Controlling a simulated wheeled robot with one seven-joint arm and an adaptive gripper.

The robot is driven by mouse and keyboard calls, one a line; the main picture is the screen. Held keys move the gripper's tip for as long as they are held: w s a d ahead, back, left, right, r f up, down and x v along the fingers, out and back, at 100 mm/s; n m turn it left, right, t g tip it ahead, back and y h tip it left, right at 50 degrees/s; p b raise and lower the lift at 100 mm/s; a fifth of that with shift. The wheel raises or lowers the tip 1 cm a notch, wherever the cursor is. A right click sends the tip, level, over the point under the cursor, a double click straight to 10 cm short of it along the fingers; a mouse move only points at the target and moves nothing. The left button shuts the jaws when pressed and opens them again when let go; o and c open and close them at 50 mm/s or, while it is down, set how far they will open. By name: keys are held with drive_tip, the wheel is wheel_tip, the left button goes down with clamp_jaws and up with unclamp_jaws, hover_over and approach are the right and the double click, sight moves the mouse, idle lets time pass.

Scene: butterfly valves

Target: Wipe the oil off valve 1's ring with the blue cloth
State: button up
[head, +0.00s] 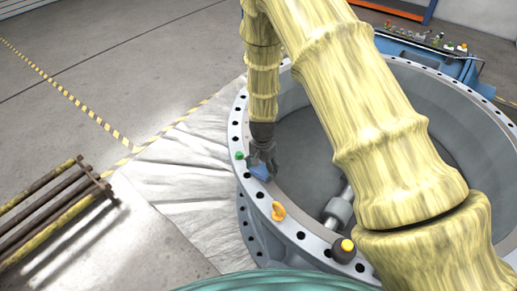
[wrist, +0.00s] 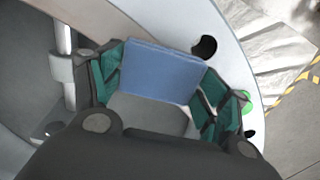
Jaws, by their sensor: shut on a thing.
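The blue cloth (head: 261,172) is a small flat patch between the fingers of my gripper (head: 263,160), at the left part of the large grey valve ring (head: 310,248). In the wrist view the cloth (wrist: 160,72) is a folded blue rectangle held between the two green-padded fingers of my gripper (wrist: 160,88). The ring's pale rim (wrist: 178,18) with a dark bolt hole lies behind it. I cannot tell whether the cloth touches the rim. No oil can be made out, and no valve number is readable.
On the rim are a small green object (head: 239,155), an orange object (head: 278,211) and a dark knob with a yellow top (head: 345,249). A pale sheet (head: 190,180) covers the floor to the left. A pipe rack (head: 60,205) stands farther left. A blue bench (head: 430,53) holds small items.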

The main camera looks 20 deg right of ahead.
drive_tip(key=r, duration=0.1)
drive_tip(key=r+p, duration=0.1)
drive_tip(key=shift+w+r, duration=0.3)
drive_tip(key=shift+w, duration=0.05)
drive_tip(key=shift+s+a+r+p, duration=0.1)
drive_tip(key=shift+s+r+p, duration=0.15)
drive_tip(key=shift+r+p, duration=0.55)
drive_tip(key=shift+w+r+p, duration=0.2)
drive_tip(key=shift+r+p, duration=0.55)
drive_tip(key=shift+r, duration=0.3)
drive_tip(key=shift+s+r+p, duration=0.1)
drive_tip(key=shift+r+p, duration=0.55)
drive_tip(key=shift+r, duration=0.3)
